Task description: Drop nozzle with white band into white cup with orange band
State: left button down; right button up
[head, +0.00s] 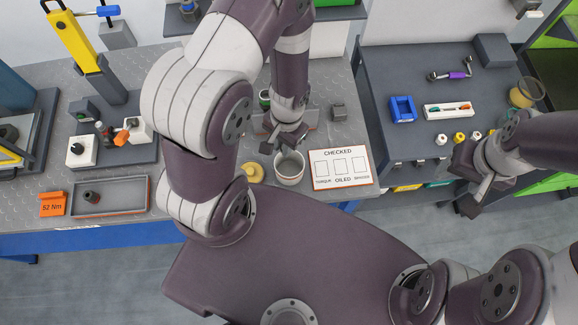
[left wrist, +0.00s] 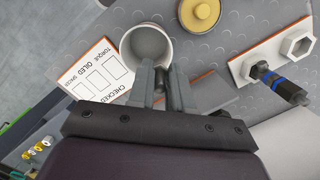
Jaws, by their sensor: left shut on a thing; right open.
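The white cup (head: 289,172) stands on the left bench beside the "CHECKED" card. In the left wrist view the open cup (left wrist: 150,44) lies just beyond my fingertips; its orange band is hard to make out. My left gripper (head: 284,143) is pointed down by the cup's far rim. In the left wrist view its fingers (left wrist: 165,85) are shut on a small dark piece (left wrist: 166,72), apparently the nozzle. The fingers hide most of it and I cannot see a white band. My right gripper (head: 470,192) is open and empty in front of the right bench.
The "CHECKED" card (head: 340,169) lies right of the cup, and a yellow round piece (head: 252,173) left of it. A grey tray (head: 110,197) is at left. The right bench (head: 400,70) holds small parts.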

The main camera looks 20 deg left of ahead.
pick_arm(q)
jog(key=shift+w+d+f, duration=0.15)
jog(key=shift+d+f, duration=0.15)
jog(key=shift+f, duration=0.35)
jog(key=shift+a+r, duration=0.1)
jog(key=shift+r, duration=0.05)
jog(key=c, duration=1.5)
grip_release()
jog(key=shift+s+a, duration=0.25)
jog(key=shift+s, duration=0.05)
jog(key=o, duration=0.5)
jog(key=shift+s+a, duration=0.1)
jog(key=shift+o, duration=0.2)
jog(key=shift+w+d, duration=0.2)
jog(key=shift+d, duration=0.1)
jog(key=shift+w+r, duration=0.1)
jog(key=shift+r, duration=0.1)
notch_tip(320, 180, up, 12)
jog(key=w+b, duration=0.1)
jog(key=shift+w+b, duration=0.15)
jog(key=shift+b, duration=0.15)
pick_arm(e)
notch_tip(320, 180, down, 2)
jog(key=shift+s+f, duration=0.1)
jog(key=shift+f, duration=0.15)
pick_arm(q)
jog(key=shift+d+r, duration=0.1)
jog(key=shift+d, duration=0.05)
